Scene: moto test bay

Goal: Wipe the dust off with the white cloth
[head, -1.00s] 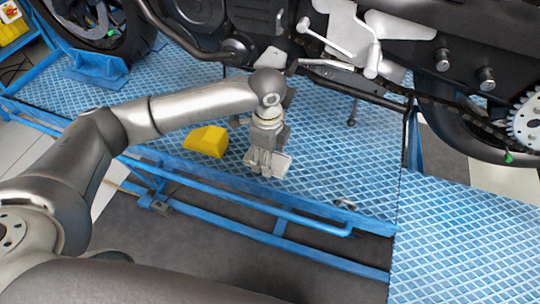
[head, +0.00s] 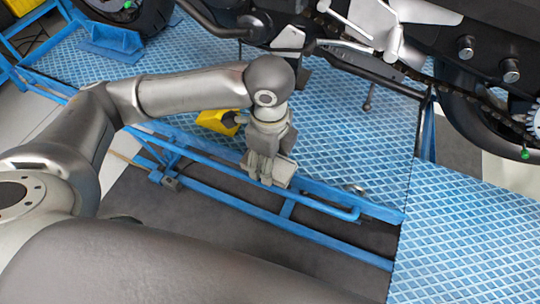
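My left gripper (head: 268,170) reaches in from the left and points down at the front edge of the blue platform (head: 330,150). Its fingers look pale grey, and a lighter, squarish piece shows at the right fingertip. I cannot tell whether that piece is a finger pad or the white cloth, or whether the fingers are open or shut. No separate white cloth and no clear patch of dust can be made out. My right gripper is out of view.
A yellow block (head: 212,121) lies on the platform behind my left gripper, partly hidden by it. A motorcycle (head: 400,60) stands across the back. A blue rail (head: 300,198) runs below the platform's front edge. A second blue plate (head: 465,235) is at right.

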